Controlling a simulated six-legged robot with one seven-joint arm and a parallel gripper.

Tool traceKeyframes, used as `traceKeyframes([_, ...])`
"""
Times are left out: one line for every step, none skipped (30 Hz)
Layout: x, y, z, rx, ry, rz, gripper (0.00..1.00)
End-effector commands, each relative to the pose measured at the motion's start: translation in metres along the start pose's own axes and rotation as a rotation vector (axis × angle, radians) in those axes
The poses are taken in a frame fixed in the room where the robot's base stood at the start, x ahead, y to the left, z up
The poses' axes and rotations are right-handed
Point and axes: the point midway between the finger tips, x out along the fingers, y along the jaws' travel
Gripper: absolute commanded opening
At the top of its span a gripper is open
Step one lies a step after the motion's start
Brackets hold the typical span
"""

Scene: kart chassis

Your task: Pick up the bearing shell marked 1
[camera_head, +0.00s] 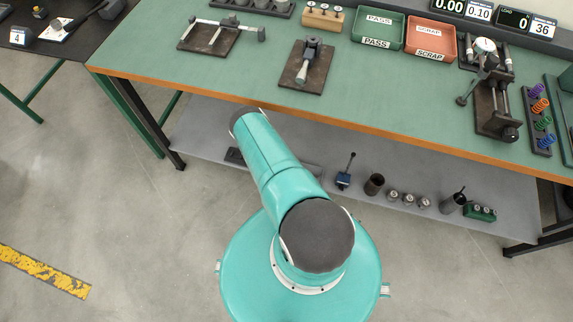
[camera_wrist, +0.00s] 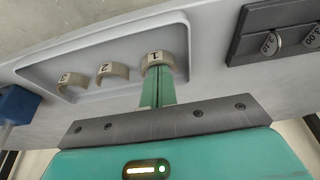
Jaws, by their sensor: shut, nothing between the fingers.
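In the wrist view, the bearing shell marked 1 (camera_wrist: 152,58) is a tan half-ring at the right of a row in a pale shallow tray (camera_wrist: 110,98). Its label appears upside down. My gripper (camera_wrist: 160,72) is shut and empty. Its green fingertips overlap the lower part of this shell in the picture; I cannot tell if they touch it. The shell marked 2 (camera_wrist: 113,70) is left of it, and another shell (camera_wrist: 74,80) is farther left, its label hard to read. In the head view my arm hides the shells and my gripper.
In the wrist view a dark block with labelled round pieces (camera_wrist: 285,30) is on the right and a blue object (camera_wrist: 14,104) on the left. In the head view the green workbench (camera_head: 240,70) stands above a grey lower shelf (camera_head: 205,140) holding a blue stand (camera_head: 343,180).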

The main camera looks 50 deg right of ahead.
Motion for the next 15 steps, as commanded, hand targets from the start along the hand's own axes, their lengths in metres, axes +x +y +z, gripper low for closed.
traceKeyframes([0.0,0.0,0.0,0.0,0.0,0.0,0.0])
traceKeyframes([0.0,0.0,0.001,0.0,0.0,0.0,0.0])
traceKeyframes([-0.001,-0.001,0.004,-0.001,-0.001,0.0,0.0])
traceKeyframes([-0.002,-0.001,0.007,0.0,-0.001,-0.001,0.0])
traceKeyframes([-0.003,-0.001,0.01,-0.001,-0.002,-0.001,0.0])
traceKeyframes([-0.005,-0.001,0.015,0.0,-0.003,0.0,0.0])
traceKeyframes([-0.006,-0.001,0.018,-0.001,-0.002,0.0,0.0])
traceKeyframes([-0.007,-0.002,0.021,-0.001,-0.002,-0.001,0.0])
traceKeyframes([-0.008,-0.001,0.024,-0.001,-0.001,0.0,0.0])
traceKeyframes([-0.009,-0.001,0.025,0.0,0.0,0.0,0.0])
traceKeyframes([-0.009,-0.001,0.026,0.001,0.0,0.0,0.0])
traceKeyframes([-0.009,-0.002,0.026,0.001,0.001,0.0,0.0])
traceKeyframes([-0.009,-0.002,0.026,0.001,0.001,-0.001,0.0])
traceKeyframes([-0.009,-0.002,0.026,0.001,0.001,-0.001,0.0])
traceKeyframes([-0.009,-0.002,0.026,0.001,0.001,-0.001,0.0])
